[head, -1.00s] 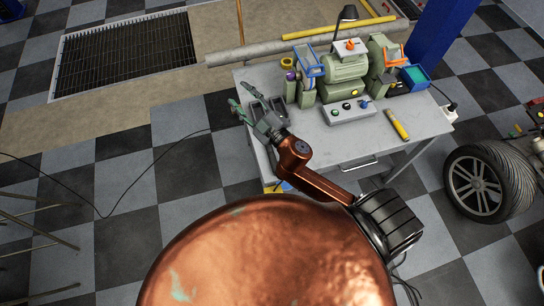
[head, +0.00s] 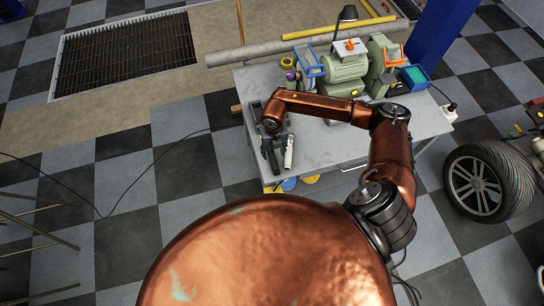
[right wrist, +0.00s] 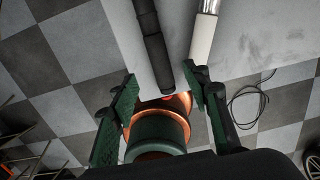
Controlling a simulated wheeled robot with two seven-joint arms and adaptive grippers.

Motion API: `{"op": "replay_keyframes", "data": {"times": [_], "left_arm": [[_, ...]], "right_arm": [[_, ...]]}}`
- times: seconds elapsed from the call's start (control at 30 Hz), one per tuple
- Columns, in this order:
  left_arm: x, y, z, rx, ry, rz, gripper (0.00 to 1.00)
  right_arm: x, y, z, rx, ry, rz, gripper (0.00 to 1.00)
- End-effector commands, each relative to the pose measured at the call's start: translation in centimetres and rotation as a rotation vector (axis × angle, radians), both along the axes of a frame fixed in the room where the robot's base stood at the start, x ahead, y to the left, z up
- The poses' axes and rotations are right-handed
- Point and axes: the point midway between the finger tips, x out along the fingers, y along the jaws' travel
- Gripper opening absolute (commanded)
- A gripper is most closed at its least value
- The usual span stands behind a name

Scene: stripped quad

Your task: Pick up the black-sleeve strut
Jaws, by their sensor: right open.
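The black-sleeve strut (right wrist: 152,45) lies on the grey table in the right wrist view, its end near the table edge. My open right gripper (right wrist: 160,82) has its two dark green fingers apart, one to either side of that end. No contact with the strut shows. In the head view my right gripper (head: 271,158) hangs below my copper wrist at the table's left end. There the black strut is hard to tell from the dark gripper parts. My left gripper is not in view.
A white-sleeve strut (right wrist: 203,36) lies close to the right of the black one. A bench grinder (head: 345,72) stands at the back of the table (head: 320,150). Yellow and blue items show beneath the table's near edge. A wheel (head: 478,185) stands at right.

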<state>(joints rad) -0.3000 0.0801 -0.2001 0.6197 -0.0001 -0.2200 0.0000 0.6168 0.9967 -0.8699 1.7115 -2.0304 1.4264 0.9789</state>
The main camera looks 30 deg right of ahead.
Motion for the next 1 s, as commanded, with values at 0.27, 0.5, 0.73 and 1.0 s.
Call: {"op": "replay_keyframes", "data": {"times": [0.27, 0.5, 0.73, 1.0], "left_arm": [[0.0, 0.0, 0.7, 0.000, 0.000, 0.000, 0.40], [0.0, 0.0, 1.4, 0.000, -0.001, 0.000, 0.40], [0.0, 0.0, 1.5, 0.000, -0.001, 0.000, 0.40], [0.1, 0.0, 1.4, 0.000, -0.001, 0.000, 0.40]], "right_arm": [[0.1, 0.0, -2.9, 0.001, 0.002, 0.000, 0.43], [0.3, -0.1, -6.3, 0.002, 0.001, 0.001, 0.43], [0.4, -0.1, -7.3, 0.003, 0.000, 0.003, 0.43], [0.4, -0.1, -7.2, 0.003, 0.000, 0.003, 0.32]]}}
